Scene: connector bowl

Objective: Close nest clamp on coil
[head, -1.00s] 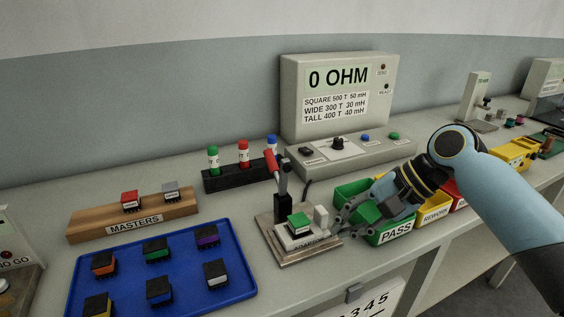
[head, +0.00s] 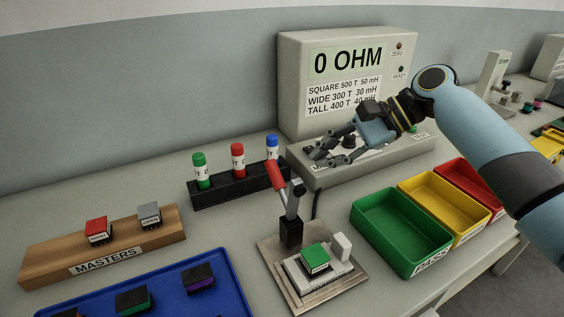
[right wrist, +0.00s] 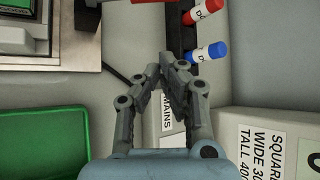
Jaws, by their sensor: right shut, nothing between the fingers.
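The green-topped coil (head: 314,258) sits in the white nest of the adapter fixture (head: 331,299) on the bench. The clamp, with its red handle (head: 275,175) on a black post (head: 291,232), stands at the back of the fixture. Its handle points up and tilts left, and no clamp arm shows pressing on the coil. My right gripper (head: 333,154) is in front of the meter, up and to the right of the red handle and apart from it. It also shows in the right wrist view (right wrist: 165,66), its fingers closed together and empty. My left gripper is not in view.
The meter (head: 345,80) reads 0 OHM, with its control box behind my right gripper. Green (head: 361,225), yellow (head: 402,190) and red (head: 468,172) bins stand right of the fixture. A black rack (head: 240,186) holds three markers. A blue tray (head: 235,275) and wooden masters block (head: 60,262) lie left.

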